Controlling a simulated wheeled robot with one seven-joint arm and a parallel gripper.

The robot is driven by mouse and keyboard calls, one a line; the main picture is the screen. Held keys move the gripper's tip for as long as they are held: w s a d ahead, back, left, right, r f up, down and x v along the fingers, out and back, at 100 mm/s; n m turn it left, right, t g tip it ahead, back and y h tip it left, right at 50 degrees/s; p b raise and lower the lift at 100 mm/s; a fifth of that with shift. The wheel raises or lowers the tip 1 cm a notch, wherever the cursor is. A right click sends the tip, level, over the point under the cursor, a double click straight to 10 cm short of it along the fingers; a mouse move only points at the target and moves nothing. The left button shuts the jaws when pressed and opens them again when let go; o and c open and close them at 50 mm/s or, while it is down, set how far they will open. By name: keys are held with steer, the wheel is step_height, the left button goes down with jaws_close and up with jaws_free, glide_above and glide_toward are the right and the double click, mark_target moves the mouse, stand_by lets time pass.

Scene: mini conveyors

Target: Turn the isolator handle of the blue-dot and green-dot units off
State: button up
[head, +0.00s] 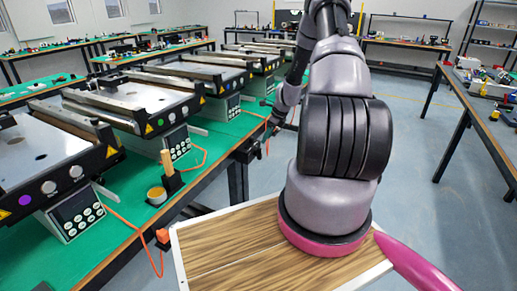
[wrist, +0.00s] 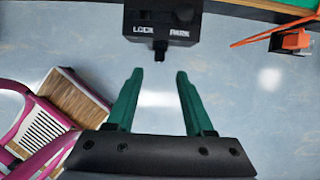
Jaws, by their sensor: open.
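Several flat conveyor units stand in a row on a green-topped bench. A black box (wrist: 160,17) marked LOCK and PARK is at the top of the wrist view, with a small dark stub (wrist: 159,50) pointing toward my gripper. My gripper (wrist: 154,77) is open, its two green fingers apart and empty, just short of the stub. In the head view my gripper (head: 267,140) is small, by the bench's front edge.
An orange block (wrist: 292,40) with an orange cord is at the upper right of the wrist view.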

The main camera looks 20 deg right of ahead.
mark_target(261, 149)
steer(key=x, duration=1)
steer(key=shift+f, duration=0.25)
jaws_close()
